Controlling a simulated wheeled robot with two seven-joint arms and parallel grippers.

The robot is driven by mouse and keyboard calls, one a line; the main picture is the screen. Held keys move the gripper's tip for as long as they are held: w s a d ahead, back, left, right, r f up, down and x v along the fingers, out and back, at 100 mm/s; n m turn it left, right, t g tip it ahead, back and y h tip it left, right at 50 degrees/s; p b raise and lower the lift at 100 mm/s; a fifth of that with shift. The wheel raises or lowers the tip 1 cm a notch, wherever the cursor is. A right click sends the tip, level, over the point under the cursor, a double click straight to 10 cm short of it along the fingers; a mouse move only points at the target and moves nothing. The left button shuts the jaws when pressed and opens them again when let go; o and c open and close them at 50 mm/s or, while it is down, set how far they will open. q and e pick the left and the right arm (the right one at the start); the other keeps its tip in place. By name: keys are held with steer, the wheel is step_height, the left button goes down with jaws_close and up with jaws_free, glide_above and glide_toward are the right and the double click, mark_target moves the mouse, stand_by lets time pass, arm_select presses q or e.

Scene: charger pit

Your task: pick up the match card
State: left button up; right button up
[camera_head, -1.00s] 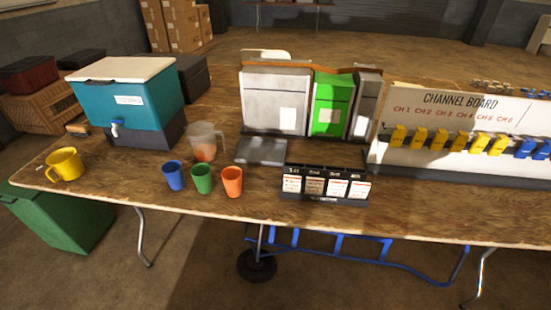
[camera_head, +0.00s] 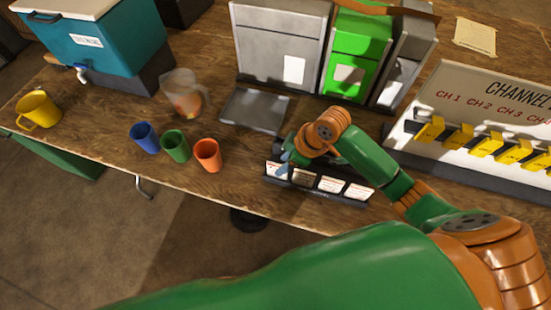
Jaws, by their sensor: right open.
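A black card holder (camera_head: 345,199) stands near the table's front edge, with several small white cards in a row, such as this card (camera_head: 330,184). I cannot read which one is the match card. My right gripper (camera_head: 286,160) points down at the left end of the holder, by the leftmost card (camera_head: 275,171). It is open, and its grey-blue fingers are small and partly hidden by my wrist, so I cannot tell whether they touch the card. My left gripper is out of view.
Blue (camera_head: 145,138), green (camera_head: 175,145) and orange (camera_head: 207,155) cups stand left of the holder. A clear pitcher (camera_head: 183,95), grey tray (camera_head: 254,110) and upright bins (camera_head: 280,50) are behind. The channel board (camera_head: 478,102) is at right.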

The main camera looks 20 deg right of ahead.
mark_target(273, 169)
steer(key=shift+w+a+f+n+b, duration=0.3)
steer(key=shift+w+a+f+b, duration=0.05)
steer(key=shift+w+f+b, duration=0.45)
steer(key=shift+d+f, duration=0.1)
steer(key=shift+f, duration=0.3)
steer(key=x, duration=0.6)
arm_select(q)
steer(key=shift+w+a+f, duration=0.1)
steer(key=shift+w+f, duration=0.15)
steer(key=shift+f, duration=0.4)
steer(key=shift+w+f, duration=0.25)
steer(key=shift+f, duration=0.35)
arm_select(e)
steer(key=shift+d, duration=0.1)
steer(key=shift+c, duration=0.2)
jaws_close()
